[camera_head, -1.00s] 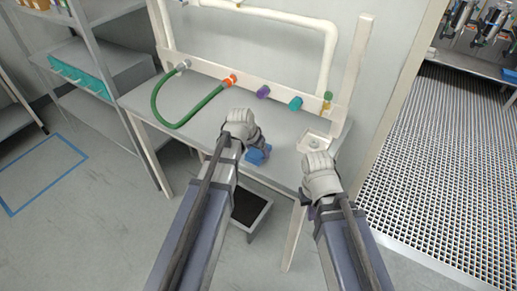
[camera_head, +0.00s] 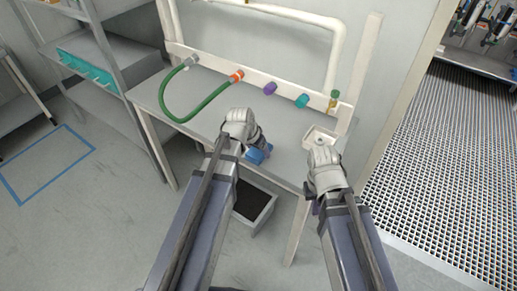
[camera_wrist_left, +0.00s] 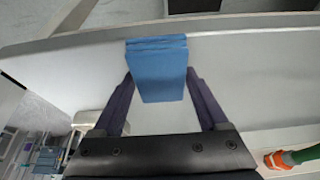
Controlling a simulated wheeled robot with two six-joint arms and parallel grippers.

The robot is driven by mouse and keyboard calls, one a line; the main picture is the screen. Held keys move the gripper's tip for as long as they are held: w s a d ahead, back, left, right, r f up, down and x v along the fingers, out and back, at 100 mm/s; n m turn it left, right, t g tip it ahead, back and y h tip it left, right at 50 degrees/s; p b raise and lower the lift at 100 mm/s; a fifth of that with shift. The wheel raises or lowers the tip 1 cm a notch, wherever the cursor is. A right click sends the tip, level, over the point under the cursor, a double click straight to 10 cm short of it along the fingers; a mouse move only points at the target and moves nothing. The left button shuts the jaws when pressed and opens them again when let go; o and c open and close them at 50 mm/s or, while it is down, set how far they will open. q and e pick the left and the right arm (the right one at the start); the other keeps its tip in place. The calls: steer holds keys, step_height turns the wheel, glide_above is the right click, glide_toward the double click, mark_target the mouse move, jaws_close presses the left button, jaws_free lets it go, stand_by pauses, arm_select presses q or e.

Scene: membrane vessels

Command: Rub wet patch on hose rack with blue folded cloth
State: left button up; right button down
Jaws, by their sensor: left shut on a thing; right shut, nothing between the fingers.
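The hose rack (camera_head: 200,55) is a cream frame with a grey top (camera_head: 280,128) and a rail of coloured couplings. A green hose (camera_head: 190,118) loops from the rail over the top. My left gripper (camera_wrist_left: 158,82) is shut on the blue folded cloth (camera_wrist_left: 158,70), which sits between its fingers. In the head view the cloth (camera_head: 257,154) shows just past my left wrist, near the top's front edge. I cannot tell whether it touches the top. My right gripper (camera_head: 316,206) is shut and empty at the front right, its fingers mostly hidden. I cannot make out a wet patch.
A small cream tray (camera_head: 318,138) stands on the top's right side, close to my right wrist. A grey bin (camera_head: 250,207) stands on the floor below. Grey shelving (camera_head: 98,75) is at left, metal grating (camera_head: 430,150) at right.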

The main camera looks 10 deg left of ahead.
arm_select(q)
steer(key=shift+r+p, duration=1.85)
steer(key=shift+r, duration=0.4)
steer(key=shift+d+r, duration=0.1)
steer(key=shift+r, duration=0.05)
step_height(320, 180, up, 3)
steer(key=p, duration=0.3)
steer(key=shift+w, duration=0.1)
